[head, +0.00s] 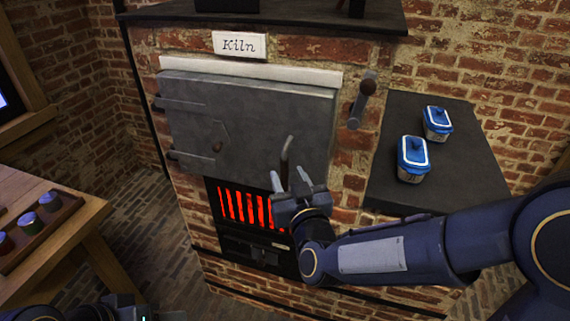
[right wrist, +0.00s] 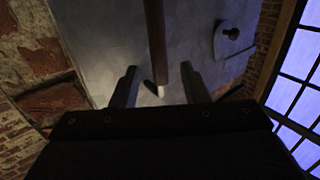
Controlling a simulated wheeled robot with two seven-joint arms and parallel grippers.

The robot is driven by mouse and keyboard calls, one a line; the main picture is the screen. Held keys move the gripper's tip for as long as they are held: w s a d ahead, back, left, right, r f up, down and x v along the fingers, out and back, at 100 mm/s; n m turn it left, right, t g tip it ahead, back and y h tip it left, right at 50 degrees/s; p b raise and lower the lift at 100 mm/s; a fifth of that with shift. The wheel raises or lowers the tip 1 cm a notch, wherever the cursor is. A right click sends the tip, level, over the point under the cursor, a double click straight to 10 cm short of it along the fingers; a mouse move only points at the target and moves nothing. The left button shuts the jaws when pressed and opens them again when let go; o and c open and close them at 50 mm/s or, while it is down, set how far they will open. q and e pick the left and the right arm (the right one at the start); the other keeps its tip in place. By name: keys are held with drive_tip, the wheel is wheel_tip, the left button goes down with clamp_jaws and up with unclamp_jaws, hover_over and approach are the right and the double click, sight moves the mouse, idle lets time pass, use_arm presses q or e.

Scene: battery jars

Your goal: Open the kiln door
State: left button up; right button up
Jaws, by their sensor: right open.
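The brick kiln carries a grey metal door (head: 255,120), which looks shut, with hinges on its left side. A curved handle (head: 287,152) stands out from the door's lower right. My right gripper (head: 289,180) is open just below the handle. In the right wrist view, the handle bar (right wrist: 155,40) runs down toward the gap between the two open fingers (right wrist: 160,82); I cannot tell whether they touch it. A lever with a brown knob (head: 363,98) is on the brick right of the door. Part of my left gripper (head: 112,306) shows at the bottom left.
A grate (head: 245,207) glows red below the door. A dark side shelf (head: 455,165) at the right holds two blue-lidded containers (head: 412,158) (head: 437,124). A wooden table (head: 85,222) with a tray of jars (head: 45,240) stands at the left. The floor between is clear.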

sight(286, 171)
drive_tip(key=x, duration=0.4)
drive_tip(key=shift+w, duration=0.1)
clamp_jaws()
